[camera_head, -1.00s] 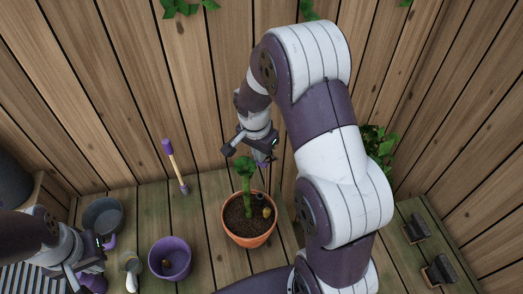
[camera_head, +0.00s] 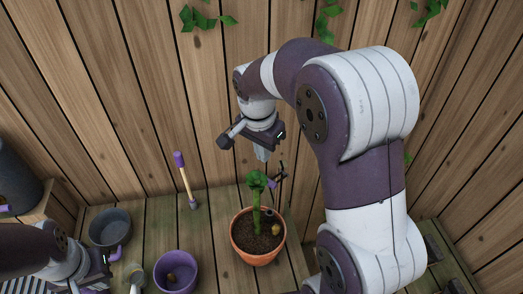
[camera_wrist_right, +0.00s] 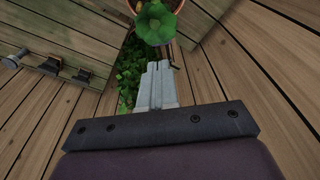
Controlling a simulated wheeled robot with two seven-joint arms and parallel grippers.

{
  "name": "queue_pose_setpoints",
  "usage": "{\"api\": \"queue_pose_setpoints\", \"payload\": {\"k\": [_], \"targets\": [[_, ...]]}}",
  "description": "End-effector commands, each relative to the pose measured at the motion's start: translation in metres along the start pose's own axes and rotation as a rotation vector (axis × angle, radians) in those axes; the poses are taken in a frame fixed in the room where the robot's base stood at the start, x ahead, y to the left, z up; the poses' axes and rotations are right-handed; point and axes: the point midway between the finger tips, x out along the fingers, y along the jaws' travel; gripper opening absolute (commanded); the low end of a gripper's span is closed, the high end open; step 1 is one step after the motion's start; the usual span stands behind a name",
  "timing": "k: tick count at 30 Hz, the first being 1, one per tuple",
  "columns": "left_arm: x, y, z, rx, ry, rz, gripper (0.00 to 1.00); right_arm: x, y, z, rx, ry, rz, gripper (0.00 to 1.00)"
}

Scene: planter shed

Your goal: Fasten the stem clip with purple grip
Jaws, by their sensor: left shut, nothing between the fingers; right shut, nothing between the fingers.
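A potted plant with a thick green stem (camera_head: 257,218) stands upright in a terracotta pot (camera_head: 258,258). A small dark clip with a purple part (camera_head: 273,184) is at the right of the stem's leafy top; I cannot tell whether it closes around the stem. In the right wrist view, the leafy top (camera_wrist_right: 157,22) partly hides it, and a dark bit shows beyond my fingertips. My right gripper (camera_head: 262,157) is shut and empty, pointing down just above the plant, apart from the clip. My left gripper (camera_head: 105,270) is shut and empty at the lower left.
A purple pot (camera_head: 177,272) stands left of the plant and a grey bowl (camera_head: 110,228) further left. A purple-handled tool (camera_head: 186,180) leans on the back fence. Bare boards lie between the pots.

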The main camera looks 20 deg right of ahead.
Motion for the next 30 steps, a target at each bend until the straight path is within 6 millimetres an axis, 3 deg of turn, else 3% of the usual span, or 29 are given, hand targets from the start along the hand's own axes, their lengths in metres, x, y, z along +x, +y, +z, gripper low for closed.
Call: {"api": "queue_pose_setpoints", "payload": {"k": [5,9,10,16,24,27,30], "targets": [[-0.004,0.000,-0.001,0.000,0.001,0.000,0.00,-0.021,0.004,-0.002,0.020,0.000,0.004,0.00],[-0.024,0.000,-0.003,0.000,0.001,0.000,0.00,-0.018,0.041,-0.049,0.212,-0.068,0.046,0.00],[-0.028,0.000,-0.004,0.000,0.001,0.000,0.00,-0.014,0.050,-0.058,0.191,-0.111,0.036,0.00],[-0.037,0.000,-0.005,0.000,0.001,0.000,0.00,-0.003,0.064,-0.083,-0.361,-0.234,-0.171,0.00],[-0.036,0.000,-0.005,0.000,0.001,0.000,0.00,-0.006,0.040,-0.086,-1.287,-0.075,-0.459,0.00],[-0.036,0.000,-0.005,0.000,0.001,0.000,0.00,-0.007,0.038,-0.085,-1.469,-0.027,-0.484,0.00],[-0.032,0.000,-0.004,0.000,0.001,0.000,0.00,-0.002,0.037,-0.084,-1.546,-0.010,-0.489,0.00]]}}
